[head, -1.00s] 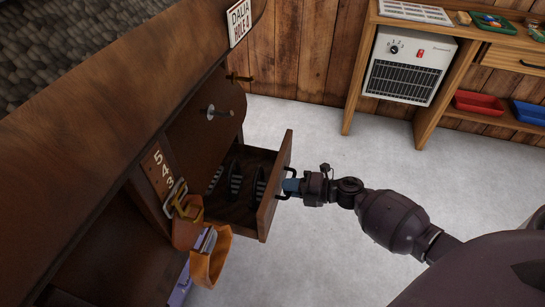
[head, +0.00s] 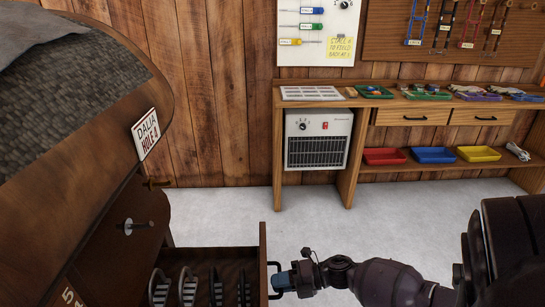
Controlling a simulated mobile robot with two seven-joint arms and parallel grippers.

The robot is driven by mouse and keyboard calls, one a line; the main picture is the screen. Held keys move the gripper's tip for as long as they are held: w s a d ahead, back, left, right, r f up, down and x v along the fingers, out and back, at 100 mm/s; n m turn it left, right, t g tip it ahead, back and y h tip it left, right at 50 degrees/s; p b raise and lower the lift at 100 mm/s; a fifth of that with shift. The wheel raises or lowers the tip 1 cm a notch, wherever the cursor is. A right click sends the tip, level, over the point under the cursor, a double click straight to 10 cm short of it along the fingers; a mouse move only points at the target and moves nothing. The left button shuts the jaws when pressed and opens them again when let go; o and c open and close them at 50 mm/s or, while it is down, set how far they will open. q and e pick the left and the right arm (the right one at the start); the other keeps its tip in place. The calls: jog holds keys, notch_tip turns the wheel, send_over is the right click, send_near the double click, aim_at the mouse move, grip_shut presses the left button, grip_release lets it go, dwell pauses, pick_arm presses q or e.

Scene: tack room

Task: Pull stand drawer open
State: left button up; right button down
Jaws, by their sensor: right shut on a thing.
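The dark wooden stand (head: 95,225) fills the left side, with a white name sign on it. Its drawer (head: 263,250) is pulled out at the bottom of the view, its front panel well clear of the stand. Several dark curved and ridged items (head: 215,287) lie inside. A dark handle (head: 267,284) is on the front's right side. My right gripper (head: 279,281) is shut on this handle, its arm coming from the right. The fingertips are small and partly hidden by the handle. My left gripper is not in view.
A wooden bench (head: 345,189) stands along the back wall, with a white heater (head: 318,140) under it and red, blue and yellow trays (head: 434,155) on its lower shelf. Grey floor (head: 230,219) lies clear between stand and bench. A hook (head: 157,183) and a peg (head: 132,226) stick out from the stand.

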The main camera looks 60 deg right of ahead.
jog(key=shift+d, duration=0.1)
jog(key=c, duration=1.2)
grip_release()
pick_arm(q)
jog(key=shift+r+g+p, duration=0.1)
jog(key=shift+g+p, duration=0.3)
jog(key=shift+p, duration=0.4)
pick_arm(e)
jog(key=v, duration=1.1)
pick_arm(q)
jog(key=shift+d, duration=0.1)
pick_arm(e)
jog(key=shift+f, duration=0.1)
